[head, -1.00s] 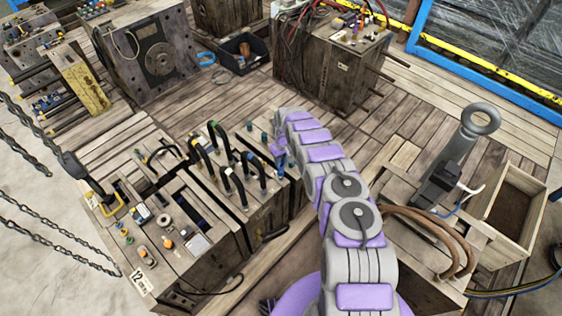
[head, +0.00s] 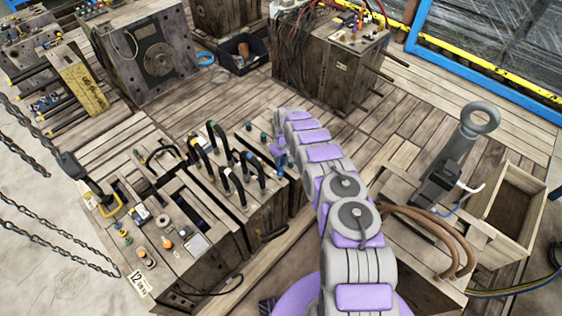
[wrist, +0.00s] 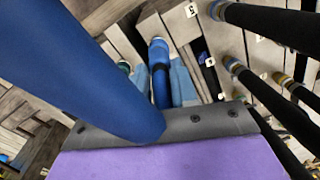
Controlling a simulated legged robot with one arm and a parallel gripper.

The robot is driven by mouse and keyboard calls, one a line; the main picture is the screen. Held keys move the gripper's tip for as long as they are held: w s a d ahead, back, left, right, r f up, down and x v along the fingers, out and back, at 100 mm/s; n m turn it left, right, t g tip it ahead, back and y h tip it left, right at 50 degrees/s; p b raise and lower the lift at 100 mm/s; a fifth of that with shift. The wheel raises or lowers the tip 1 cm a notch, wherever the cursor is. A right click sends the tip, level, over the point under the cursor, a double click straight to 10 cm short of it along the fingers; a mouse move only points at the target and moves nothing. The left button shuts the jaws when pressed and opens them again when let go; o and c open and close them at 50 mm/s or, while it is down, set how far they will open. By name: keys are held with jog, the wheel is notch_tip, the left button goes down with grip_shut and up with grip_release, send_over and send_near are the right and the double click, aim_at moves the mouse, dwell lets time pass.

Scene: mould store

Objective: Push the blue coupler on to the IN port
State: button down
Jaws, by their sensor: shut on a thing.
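My gripper (head: 281,160) is at the right end of the nearer wooden-looking mould block, low beside its row of ports. In the wrist view, my gripper (wrist: 163,88) is shut on the blue coupler (wrist: 159,56), which sits between two light blue fingers. A thick blue hose (wrist: 75,70) crosses the left of the wrist view, close to the camera. The IN port cannot be made out; the coupler and fingers cover the spot in front. I cannot tell whether the coupler touches a port.
Several black hoses (wrist: 265,97) on brass-coloured fittings stand close on the right of the gripper, near small numbered tags (wrist: 191,10). Another mould block (head: 335,62) with cables stands behind. A wooden box (head: 508,210) and a lifting eye (head: 480,120) are at the right.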

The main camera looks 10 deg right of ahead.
jog(key=shift+f+b, duration=0.9)
jog(key=shift+f, duration=0.35)
dwell(2.1)
jog(key=c, duration=0.8)
grip_release()
jog(key=shift+d, duration=0.2)
jog(key=shift+a, duration=0.1)
jog(key=shift+w+r, duration=0.1)
jog(key=shift+r, duration=0.2)
jog(key=r, duration=0.5)
jog(key=d+r+p, duration=0.1)
jog(key=r, duration=0.5)
jog(key=w+r+p, duration=0.1)
jog(key=r, duration=0.4)
jog(key=shift+d+r, duration=0.2)
jog(key=shift+r, duration=0.1)
